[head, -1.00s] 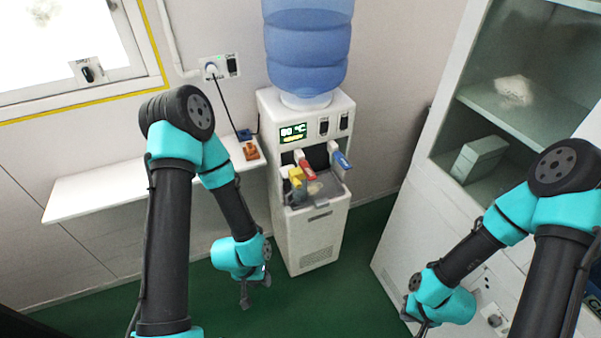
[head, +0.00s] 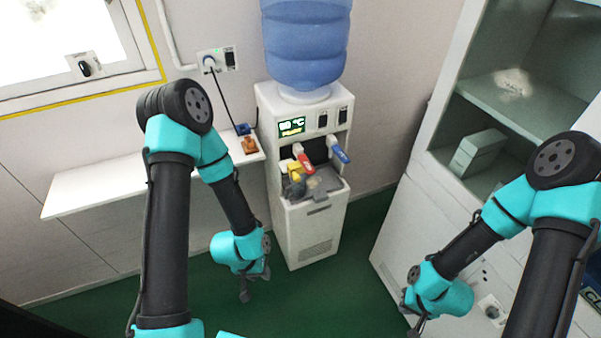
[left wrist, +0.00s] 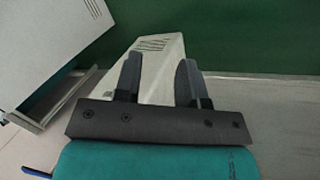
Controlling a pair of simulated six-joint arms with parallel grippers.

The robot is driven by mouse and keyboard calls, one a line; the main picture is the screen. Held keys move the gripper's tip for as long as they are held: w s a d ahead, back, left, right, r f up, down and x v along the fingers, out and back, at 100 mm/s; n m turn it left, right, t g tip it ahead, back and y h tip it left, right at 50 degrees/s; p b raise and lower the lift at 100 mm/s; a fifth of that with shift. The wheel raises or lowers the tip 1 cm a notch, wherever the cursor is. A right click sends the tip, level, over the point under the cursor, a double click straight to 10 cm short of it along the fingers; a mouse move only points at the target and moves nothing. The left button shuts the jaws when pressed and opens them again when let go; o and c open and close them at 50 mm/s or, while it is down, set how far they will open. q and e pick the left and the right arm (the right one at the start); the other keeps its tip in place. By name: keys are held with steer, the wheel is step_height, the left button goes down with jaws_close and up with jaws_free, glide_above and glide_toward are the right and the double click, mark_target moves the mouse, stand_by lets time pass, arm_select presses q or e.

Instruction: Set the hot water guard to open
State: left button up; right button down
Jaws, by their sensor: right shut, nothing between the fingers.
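The water dispenser (head: 304,225) stands against the wall with a blue bottle on top. Its front has a red-handled tap (head: 306,163), a blue-handled tap (head: 341,156) and a small yellow piece (head: 296,174) at the left. The yellow piece may be the hot water guard; its setting is too small to tell. My left gripper (head: 254,286) hangs low, left of the dispenser and apart from it. In the left wrist view its fingers (left wrist: 158,80) are spread and empty. My right gripper (head: 414,318) is low at the right, shut and empty, partly hidden by its arm.
A white shelf (head: 130,182) with a small orange-brown object (head: 249,145) is left of the dispenser. A wall socket (head: 216,61) holds a plug with a cord. A cabinet (head: 425,205) stands at the right. Green floor (head: 345,270) lies open between the arms.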

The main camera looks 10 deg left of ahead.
arm_select(q)
steer(key=n+t+y, duration=0.7)
steer(key=t+y, duration=0.7)
glide_toward(298, 180)
steer(key=v, duration=0.6)
steer(key=x, duration=1.7)
steer(key=shift+w+a, duration=0.15)
